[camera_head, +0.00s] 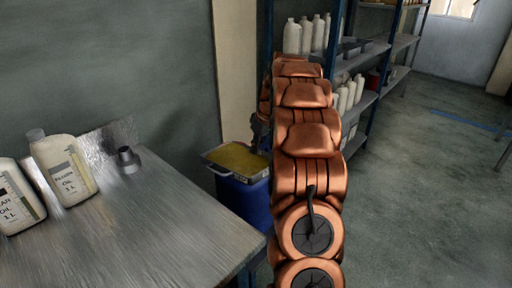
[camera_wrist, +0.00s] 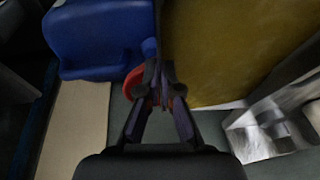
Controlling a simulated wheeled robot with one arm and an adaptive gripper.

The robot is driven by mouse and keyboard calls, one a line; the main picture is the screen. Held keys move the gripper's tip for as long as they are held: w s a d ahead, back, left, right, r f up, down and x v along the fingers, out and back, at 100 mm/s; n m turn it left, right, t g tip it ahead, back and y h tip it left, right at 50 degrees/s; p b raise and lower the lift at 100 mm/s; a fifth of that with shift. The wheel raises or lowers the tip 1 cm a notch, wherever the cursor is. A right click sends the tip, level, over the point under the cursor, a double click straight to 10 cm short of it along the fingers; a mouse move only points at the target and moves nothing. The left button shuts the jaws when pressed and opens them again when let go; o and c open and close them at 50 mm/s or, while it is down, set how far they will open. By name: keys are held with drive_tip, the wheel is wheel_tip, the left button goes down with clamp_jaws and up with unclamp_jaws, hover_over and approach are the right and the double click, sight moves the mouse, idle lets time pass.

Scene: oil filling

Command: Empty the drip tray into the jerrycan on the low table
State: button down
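The drip tray (camera_head: 238,158), a shallow grey pan with yellow-brown oil in it, is at the left of my arm in the head view, above a blue container. It fills the upper right of the wrist view (camera_wrist: 235,50) and looks about level. My gripper (camera_wrist: 159,75) is at the tray's edge, its fingertips close together on either side of the tray wall. In the head view my arm mostly hides it. A blue body (camera_wrist: 100,38) is left of the fingers, with a red ring-like part (camera_wrist: 132,84) near them; I cannot tell whether this is the jerrycan.
A metal table (camera_head: 150,215) at the left holds two white oil bottles (camera_head: 66,172) and a small dark funnel-like part (camera_head: 128,160). The blue container (camera_head: 243,202) stands beyond its right edge. Shelves (camera_head: 375,52) with white bottles stand behind my arm. Floor at right is clear.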

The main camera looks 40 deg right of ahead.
drive_tip(key=shift+w+d+r+g+y+p, duration=0.2)
drive_tip(key=shift+r+g+p, duration=0.25)
drive_tip(key=shift+p, duration=0.7)
drive_tip(key=shift+w+a+r+g+y+p, duration=0.2)
drive_tip(key=shift+r+g+p, duration=0.3)
drive_tip(key=shift+p, duration=0.7)
drive_tip(key=shift+w+d+r+g+y+p, duration=0.1)
drive_tip(key=shift+d+r+g+y+p, duration=0.3)
drive_tip(key=shift+p, duration=0.75)
idle(1.2)
drive_tip(key=shift+w+r+g+p, duration=0.25)
drive_tip(key=shift+r+g+p, duration=0.4)
drive_tip(key=shift+p, duration=1.35)
drive_tip(key=shift+s+f, duration=0.1)
drive_tip(key=shift+f, duration=0.1)
idle(0.4)
